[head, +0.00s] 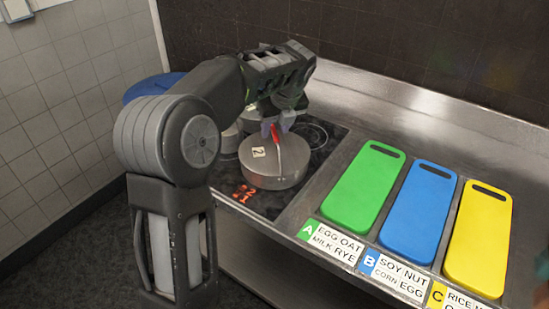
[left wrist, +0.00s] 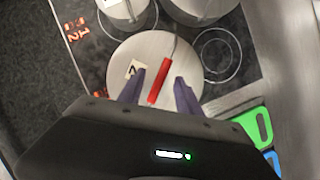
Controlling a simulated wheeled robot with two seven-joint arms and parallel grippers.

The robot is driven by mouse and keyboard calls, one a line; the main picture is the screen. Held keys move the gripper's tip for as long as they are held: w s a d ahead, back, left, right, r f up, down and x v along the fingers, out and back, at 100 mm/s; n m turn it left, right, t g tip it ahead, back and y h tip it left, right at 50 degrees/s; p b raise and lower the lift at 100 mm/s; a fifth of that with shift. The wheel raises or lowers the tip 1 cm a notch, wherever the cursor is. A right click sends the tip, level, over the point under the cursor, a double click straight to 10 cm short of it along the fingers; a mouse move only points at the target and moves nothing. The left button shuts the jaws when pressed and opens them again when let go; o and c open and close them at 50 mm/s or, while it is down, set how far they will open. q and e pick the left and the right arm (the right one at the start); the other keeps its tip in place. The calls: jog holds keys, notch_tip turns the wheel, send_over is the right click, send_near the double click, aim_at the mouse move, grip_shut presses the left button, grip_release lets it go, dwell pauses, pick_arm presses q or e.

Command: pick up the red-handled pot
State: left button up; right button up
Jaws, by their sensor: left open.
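The red-handled pot (head: 273,162) is a grey, round, lidded-looking pot on the black cooktop in the head view, with a label "2" on top. Its red handle (head: 275,138) points up toward my left gripper (head: 277,122). In the left wrist view, the pot (left wrist: 140,50) lies below the gripper, and the red handle (left wrist: 159,84) runs between the two open purple fingers (left wrist: 160,92). The fingers stand apart on either side of the handle; I cannot tell their exact height over it. My right gripper is not in view.
Other grey pots (left wrist: 125,10) stand behind on the cooktop (head: 312,160). Green (head: 363,187), blue (head: 419,212) and yellow (head: 478,240) boards lie on the steel counter to the right, with labels along the front edge. A dark wall rises behind.

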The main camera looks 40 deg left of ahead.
aim_at(273, 148)
pick_arm(q)
jog(key=shift+f, duration=0.15)
jog(key=shift+p+x, duration=0.5)
jog(key=shift+x, duration=2.05)
jog(key=shift+s, duration=0.1)
grip_shut()
